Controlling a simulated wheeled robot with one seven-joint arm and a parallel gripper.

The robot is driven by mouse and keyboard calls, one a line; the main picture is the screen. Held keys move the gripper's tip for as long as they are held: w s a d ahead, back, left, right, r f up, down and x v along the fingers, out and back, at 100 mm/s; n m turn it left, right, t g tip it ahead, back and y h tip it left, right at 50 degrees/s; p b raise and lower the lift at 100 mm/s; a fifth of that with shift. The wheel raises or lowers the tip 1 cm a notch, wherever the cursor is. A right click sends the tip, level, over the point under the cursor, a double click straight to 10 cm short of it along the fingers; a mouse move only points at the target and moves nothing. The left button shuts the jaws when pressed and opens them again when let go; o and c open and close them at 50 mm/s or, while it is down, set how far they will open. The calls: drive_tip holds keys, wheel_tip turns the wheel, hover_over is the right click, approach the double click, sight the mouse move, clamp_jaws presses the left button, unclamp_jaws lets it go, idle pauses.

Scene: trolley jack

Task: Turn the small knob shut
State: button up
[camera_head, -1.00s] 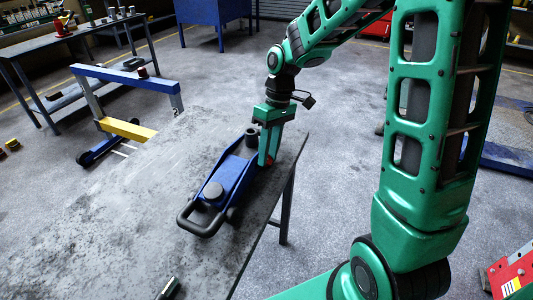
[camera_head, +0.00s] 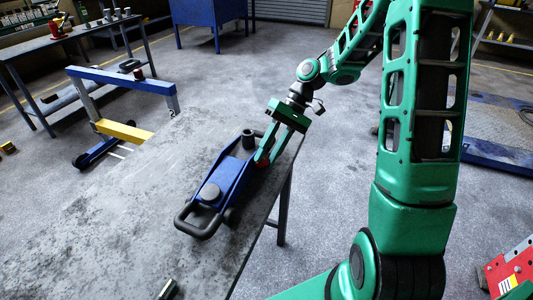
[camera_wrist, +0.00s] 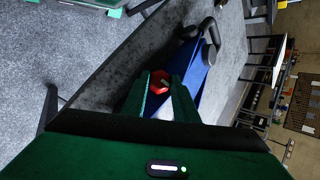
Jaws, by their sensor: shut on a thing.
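A blue trolley jack (camera_head: 228,180) with a black handle loop stands on the grey table (camera_head: 130,215). The small red knob (camera_wrist: 159,82) is on the jack's side and shows between my fingertips in the wrist view. A bit of the knob (camera_head: 262,159) also shows in the head view. My gripper (camera_head: 267,155) reaches down at a tilt to the jack's right side and is shut on the knob. In the wrist view my gripper (camera_wrist: 160,88) has a green finger on each side of the knob. The fingers hide part of the knob.
The table's right edge runs close beside the jack and my gripper. A small dark cylinder (camera_head: 168,289) lies near the table's front edge. The left part of the tabletop is clear. A blue and yellow frame (camera_head: 122,105) stands on the floor beyond.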

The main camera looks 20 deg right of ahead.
idle(0.5)
drive_tip(key=o, duration=1.1)
drive_tip(key=shift+c, duration=0.2)
drive_tip(key=v, duration=1)
drive_tip(key=shift+w+d+r, duration=0.2)
drive_tip(key=shift+d+r, duration=0.05)
drive_tip(key=shift+d, duration=0.05)
drive_tip(key=s+d+m+t+h, duration=0.1)
drive_tip(key=s+d+m+h, duration=0.2)
drive_tip(key=s, duration=1)
drive_tip(key=s+d+m+t+h, duration=0.1)
drive_tip(key=s+d+m+h, duration=0.2)
drive_tip(key=s, duration=1.1)
drive_tip(key=d+h, duration=0.1)
drive_tip(key=d, duration=0.2)
drive_tip(key=shift+s+d+f+t+h, duration=0.2)
drive_tip(key=shift+s+f+t+h, duration=0.1)
drive_tip(key=shift+f, duration=0.1)
